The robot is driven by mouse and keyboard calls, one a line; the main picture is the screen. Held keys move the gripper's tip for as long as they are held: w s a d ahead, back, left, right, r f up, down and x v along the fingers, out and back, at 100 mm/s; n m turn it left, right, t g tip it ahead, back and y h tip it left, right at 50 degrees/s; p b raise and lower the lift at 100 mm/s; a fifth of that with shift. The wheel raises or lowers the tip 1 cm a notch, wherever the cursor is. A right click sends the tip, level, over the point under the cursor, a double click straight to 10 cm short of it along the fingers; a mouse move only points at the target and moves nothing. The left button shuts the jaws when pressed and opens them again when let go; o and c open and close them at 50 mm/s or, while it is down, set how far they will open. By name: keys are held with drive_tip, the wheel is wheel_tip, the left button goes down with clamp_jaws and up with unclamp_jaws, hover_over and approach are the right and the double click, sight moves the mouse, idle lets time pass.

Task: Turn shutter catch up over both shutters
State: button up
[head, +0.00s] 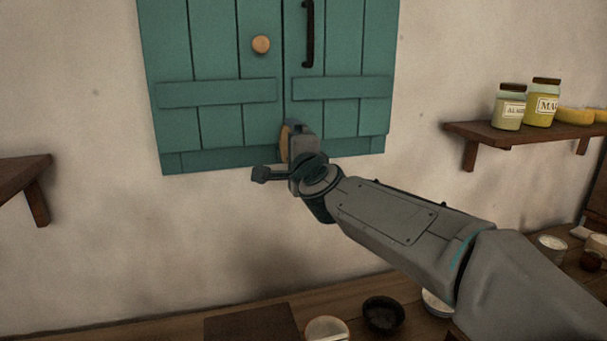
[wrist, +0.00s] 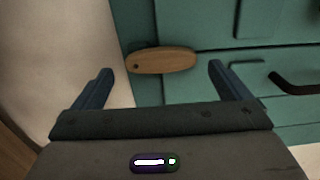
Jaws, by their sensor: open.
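The shutter catch (wrist: 162,60) is a small rounded wooden bar. A dark dot marks its end by the shutters' lower edge, and its length runs roughly along the seam. In the head view the catch (head: 284,145) is upright at the bottom of the seam, partly hidden by my gripper. The teal left shutter (head: 215,60) and right shutter (head: 345,60) hang side by side and look closed. My gripper (wrist: 160,82) is open, with the catch ahead between its fingers in the wrist view. I cannot tell whether a finger touches it.
The left shutter has a round wooden knob (head: 261,45), the right a black handle (head: 308,35). A shelf with jars (head: 510,106) is at right, another shelf (head: 25,175) at left. Bowls (head: 383,314) stand on the counter below. The wall around the shutters is bare.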

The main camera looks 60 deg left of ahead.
drive_tip(key=b+v, duration=0.5)
drive_tip(key=v, duration=0.5)
drive_tip(key=shift+s+d, duration=0.2)
drive_tip(key=shift+d, duration=0.15)
drive_tip(key=w+d+f+n+t+h, duration=0.1)
drive_tip(key=w+d+f+h, duration=0.4)
drive_tip(key=d, duration=0.6)
drive_tip(key=w+d+f+n+h, duration=0.2)
drive_tip(key=w+d+f, duration=0.4)
drive_tip(key=d+f, duration=0.3)
drive_tip(key=w+d+f+n+t+h, duration=0.1)
drive_tip(key=w+d+f+h, duration=0.35)
drive_tip(key=d, duration=0.75)
drive_tip(key=s+d+f+g+h, duration=0.1)
drive_tip(key=s+d+f+h, duration=0.1)
drive_tip(key=d, duration=0.8)
drive_tip(key=s+d+f+g+h, duration=0.1)
drive_tip(key=s+d+f, duration=0.4)
drive_tip(key=d, duration=0.5)
drive_tip(key=s+d+f+g+h, duration=0.2)
drive_tip(key=s+d+f, duration=0.2)
drive_tip(key=d, duration=0.6)
wheel_tip(320, 180, down, 3)
drive_tip(key=shift+s+r+g+h, duration=0.15)
drive_tip(key=shift+s+g+h, duration=0.05)
drive_tip(key=shift+g+h, duration=0.2)
